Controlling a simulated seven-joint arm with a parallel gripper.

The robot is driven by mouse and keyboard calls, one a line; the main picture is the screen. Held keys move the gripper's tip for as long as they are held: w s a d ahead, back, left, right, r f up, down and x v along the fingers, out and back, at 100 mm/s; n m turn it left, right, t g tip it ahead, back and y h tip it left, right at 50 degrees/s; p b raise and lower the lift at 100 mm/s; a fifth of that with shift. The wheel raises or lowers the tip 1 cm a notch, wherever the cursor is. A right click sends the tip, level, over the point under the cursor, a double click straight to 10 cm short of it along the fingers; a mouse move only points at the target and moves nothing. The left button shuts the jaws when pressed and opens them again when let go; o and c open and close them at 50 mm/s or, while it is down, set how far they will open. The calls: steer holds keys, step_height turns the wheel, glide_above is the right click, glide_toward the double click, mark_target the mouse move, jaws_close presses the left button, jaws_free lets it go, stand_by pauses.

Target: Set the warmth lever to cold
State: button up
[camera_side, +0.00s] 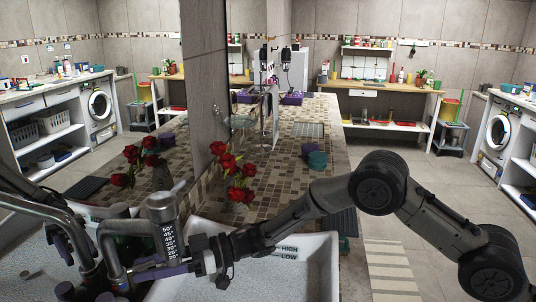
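A grey metal tap column (166,238) stands at the sink, left of centre. It carries a printed scale of numbers, 50° at the top and lower values below. A pale cap or handle (161,201) tops it; I cannot tell for sure whether this is the warmth lever, or how it is set. My gripper (188,257) reaches in from the right, beside the lower part of the column. A purple bar (160,271) lies close by, low at the column; I cannot tell whether it belongs to the tap or my gripper. Contact and finger opening are unclear.
A white sink (319,278) marked HIGH and LOW lies below my arm. Red roses (239,180) stand on the tiled counter (284,181) close behind the tap. A tall mirror edge (206,70) rises left of them. A teal cup (317,160) is farther back.

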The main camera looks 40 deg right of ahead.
steer(key=t, duration=0.1)
steer(key=s+m+t, duration=0.1)
steer(key=m+t+h, duration=0.1)
steer(key=shift+s+a, duration=0.2)
steer(key=shift+a, duration=0.05)
steer(key=v, duration=1.4)
steer(key=d+r+m+t+h, duration=0.1)
steer(key=d+r+t, duration=0.2)
steer(key=r, duration=0.7)
steer(key=d+r+m+t+h, duration=0.1)
steer(key=d+r+t+h, duration=0.1)
steer(key=d+r+t, duration=0.2)
steer(key=shift+w+d+r+h, duration=0.35)
steer(key=shift+d+r, duration=1.4)
steer(key=shift+r, duration=1.15)
